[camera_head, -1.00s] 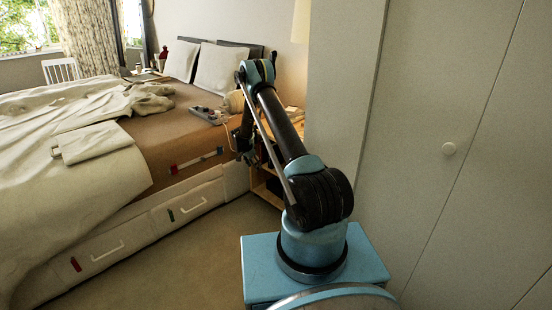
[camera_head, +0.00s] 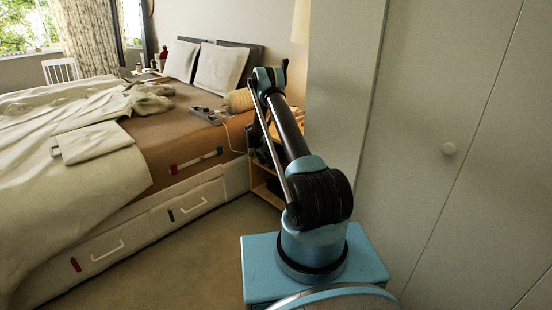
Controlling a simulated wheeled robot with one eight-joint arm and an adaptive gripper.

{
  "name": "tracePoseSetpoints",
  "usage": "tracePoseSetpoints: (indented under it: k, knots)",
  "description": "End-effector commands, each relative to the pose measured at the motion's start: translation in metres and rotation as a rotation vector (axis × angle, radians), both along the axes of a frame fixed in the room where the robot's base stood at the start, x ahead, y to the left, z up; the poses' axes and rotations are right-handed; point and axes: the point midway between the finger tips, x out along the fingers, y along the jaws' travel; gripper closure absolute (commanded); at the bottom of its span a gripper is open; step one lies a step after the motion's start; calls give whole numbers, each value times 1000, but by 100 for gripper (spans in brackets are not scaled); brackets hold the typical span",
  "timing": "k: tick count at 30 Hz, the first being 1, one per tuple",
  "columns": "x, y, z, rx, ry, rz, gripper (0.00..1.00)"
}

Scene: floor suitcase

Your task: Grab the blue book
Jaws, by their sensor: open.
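No blue book can be made out in the head view. My gripper (camera_head: 256,136) is beside the wooden bedside shelf (camera_head: 262,178), mostly hidden behind my own arm. Only a small dark part of it shows left of the arm, above the shelf. It is open, and nothing is seen held in it. My arm also covers much of the shelf and its top, so what lies there is hidden. A dark object (camera_head: 273,187) sits inside the shelf, too unclear to name.
The bed (camera_head: 160,130) with drawers (camera_head: 120,248) fills the left. A grey tray-like item (camera_head: 205,114) and a beige roll (camera_head: 239,100) lie near its edge. A pale wardrobe (camera_head: 450,110) stands close on the right. Carpet (camera_head: 190,265) is clear before the bed.

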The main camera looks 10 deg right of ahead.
Motion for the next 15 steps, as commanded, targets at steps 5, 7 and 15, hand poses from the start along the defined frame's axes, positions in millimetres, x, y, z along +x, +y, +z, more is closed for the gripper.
tracePoseSetpoints:
  k: [5,7,15]
  knots:
    - [16,-23,-1,0,0,-2,48]
    - [17,-24,-7,-1,1,0,48]
    - [18,-25,-11,0,0,0,48]
